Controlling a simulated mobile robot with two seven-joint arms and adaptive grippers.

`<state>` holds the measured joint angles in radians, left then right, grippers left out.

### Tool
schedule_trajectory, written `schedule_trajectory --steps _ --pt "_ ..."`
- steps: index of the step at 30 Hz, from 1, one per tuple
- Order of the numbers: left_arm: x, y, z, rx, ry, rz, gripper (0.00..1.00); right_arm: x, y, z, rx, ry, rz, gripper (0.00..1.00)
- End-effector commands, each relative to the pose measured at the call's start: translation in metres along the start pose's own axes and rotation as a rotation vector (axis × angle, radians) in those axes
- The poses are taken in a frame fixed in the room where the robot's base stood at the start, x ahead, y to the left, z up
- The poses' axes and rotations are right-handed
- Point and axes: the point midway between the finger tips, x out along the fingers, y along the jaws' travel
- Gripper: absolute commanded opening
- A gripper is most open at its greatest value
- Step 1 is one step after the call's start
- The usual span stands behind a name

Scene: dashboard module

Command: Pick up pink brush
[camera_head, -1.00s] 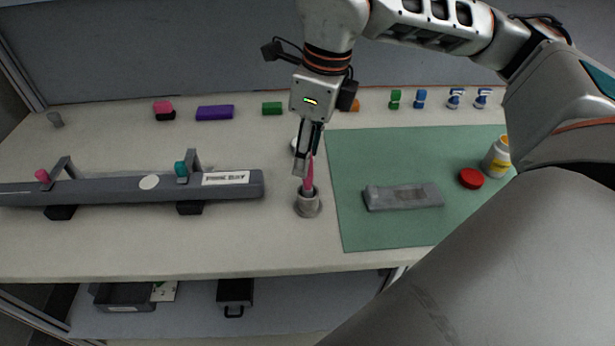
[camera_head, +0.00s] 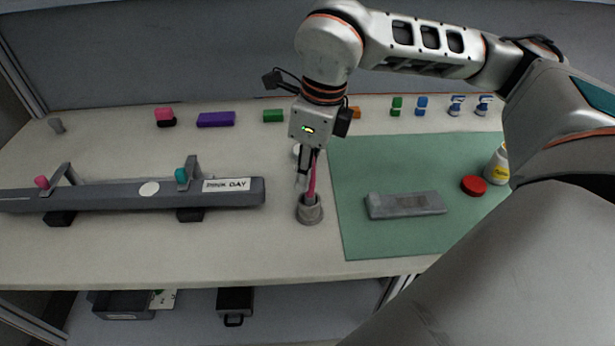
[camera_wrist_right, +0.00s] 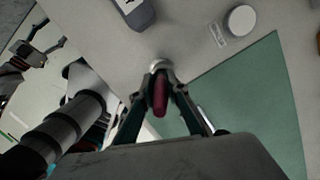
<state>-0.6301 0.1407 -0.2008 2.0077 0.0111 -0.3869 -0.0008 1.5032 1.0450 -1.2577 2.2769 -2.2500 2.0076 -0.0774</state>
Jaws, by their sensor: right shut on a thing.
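The pink brush (camera_head: 312,183) stands upright in a small grey round holder (camera_head: 310,212) on the bench, at the left edge of the green mat. My right gripper (camera_head: 307,172) points down above the holder and is shut on the brush's handle. In the right wrist view the pink handle (camera_wrist_right: 160,95) sits between the two dark fingers. The brush's lower end is hidden inside the holder. My left gripper is not in view.
A long grey bar module (camera_head: 120,197) lies to the left of the holder. The green mat (camera_head: 385,240) holds a grey block (camera_head: 405,204), a red lid (camera_head: 474,186) and a white bottle (camera_head: 497,168). Small coloured items stand along the back. The bench front is clear.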

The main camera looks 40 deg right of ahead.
Motion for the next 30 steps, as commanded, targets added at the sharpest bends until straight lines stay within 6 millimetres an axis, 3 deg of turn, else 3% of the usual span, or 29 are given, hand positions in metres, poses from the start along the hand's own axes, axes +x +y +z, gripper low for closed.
schedule_trajectory --steps 5,11,24,30 --pt "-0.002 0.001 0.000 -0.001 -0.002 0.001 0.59 -0.010 -0.001 0.002 0.001 -0.002 -0.002 0.00" --pt "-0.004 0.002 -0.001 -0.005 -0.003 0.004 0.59 -0.038 0.000 0.007 0.000 -0.005 -0.003 0.00" --pt "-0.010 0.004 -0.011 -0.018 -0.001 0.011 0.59 -0.143 0.000 0.022 0.000 -0.008 -0.004 0.00" --pt "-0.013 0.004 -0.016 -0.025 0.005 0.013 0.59 -0.179 0.000 0.027 -0.001 -0.004 -0.002 0.00"
